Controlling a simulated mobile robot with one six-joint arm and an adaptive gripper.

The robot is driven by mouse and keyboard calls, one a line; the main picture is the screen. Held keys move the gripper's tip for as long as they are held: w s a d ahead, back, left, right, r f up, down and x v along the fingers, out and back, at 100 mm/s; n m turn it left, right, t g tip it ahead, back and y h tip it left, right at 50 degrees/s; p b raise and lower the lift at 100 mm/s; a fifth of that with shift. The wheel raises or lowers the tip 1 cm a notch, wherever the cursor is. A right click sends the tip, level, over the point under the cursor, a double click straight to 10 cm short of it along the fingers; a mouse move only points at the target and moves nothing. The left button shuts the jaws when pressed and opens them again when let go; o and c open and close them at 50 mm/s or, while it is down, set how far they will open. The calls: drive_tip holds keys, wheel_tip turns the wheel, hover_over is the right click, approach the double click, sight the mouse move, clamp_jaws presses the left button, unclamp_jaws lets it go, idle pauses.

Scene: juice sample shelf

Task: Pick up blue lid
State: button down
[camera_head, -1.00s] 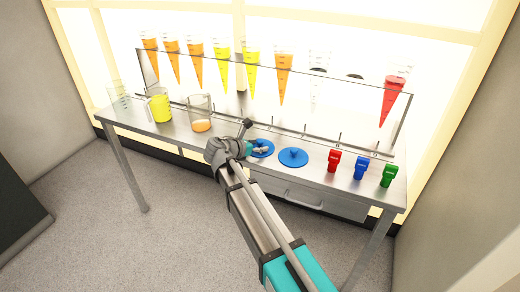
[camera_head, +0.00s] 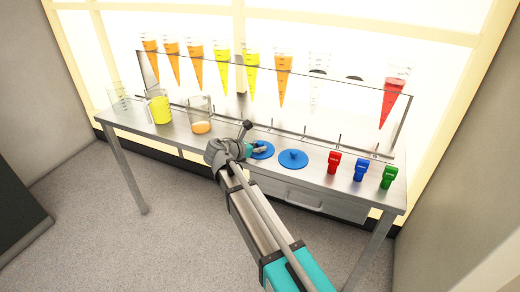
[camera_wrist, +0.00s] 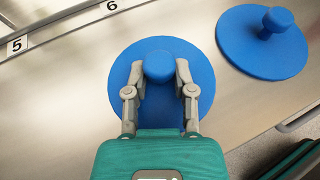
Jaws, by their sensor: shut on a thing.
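Two round blue lids with knobs are on the metal table. In the wrist view my gripper (camera_wrist: 160,78) has its two fingers closed around the knob of one blue lid (camera_wrist: 125,75). That lid also shows in the head view (camera_head: 266,149), partly hidden by my gripper (camera_head: 257,148). I cannot tell whether it is clear of the table surface. The second blue lid (camera_wrist: 262,55) lies flat to the right, apart from my gripper; it also shows in the head view (camera_head: 293,159).
Red (camera_head: 334,161), blue (camera_head: 360,168) and green (camera_head: 388,176) small items stand at the table's right. A yellow-filled jug (camera_head: 160,109) and a beaker (camera_head: 200,114) stand at the left. A clear rack (camera_head: 300,124) with several cones runs behind.

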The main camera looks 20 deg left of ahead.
idle(0.4)
wheel_tip(320, 180, up, 3)
drive_tip(key=p, duration=0.3)
drive_tip(key=s+d+r+p, duration=0.4)
drive_tip(key=s+r+p, duration=0.6)
drive_tip(key=s, duration=0.3)
drive_tip(key=shift+s, duration=0.2)
drive_tip(key=shift+d, duration=0.1)
idle(0.6)
